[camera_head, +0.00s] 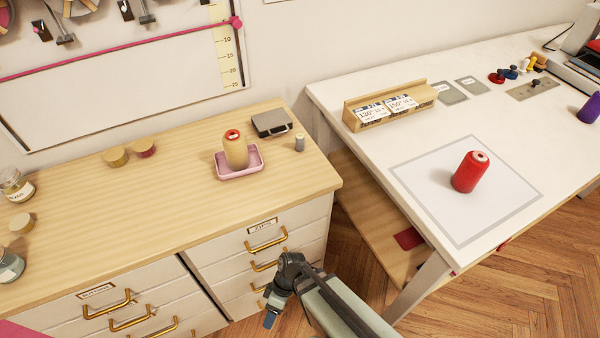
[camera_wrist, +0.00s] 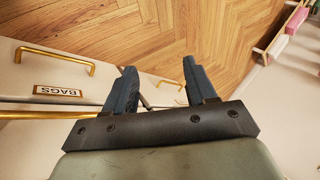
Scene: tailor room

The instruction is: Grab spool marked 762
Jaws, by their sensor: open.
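In the head view a tan spool (camera_head: 235,151) with a red top stands upright in a pink tray (camera_head: 222,172) on the wooden cabinet top. A red spool (camera_head: 470,172) stands on a pale square mat (camera_head: 420,190) on the white table at right. A purple spool (camera_head: 589,108) shows at the right edge. I cannot read 762 on any of them. My gripper (camera_head: 271,318) is low in front of the cabinet drawers, below both tops and away from the spools. In the wrist view its two fingers (camera_wrist: 160,85) are apart with nothing between them.
A grey box (camera_head: 271,122) and a small grey cylinder (camera_head: 299,143) stand near the pink tray. Round wooden lids (camera_head: 116,156) and jars (camera_head: 15,184) sit at left. A wooden card holder (camera_head: 390,105) is on the white table. Drawer handles (camera_head: 266,240) stick out near my gripper.

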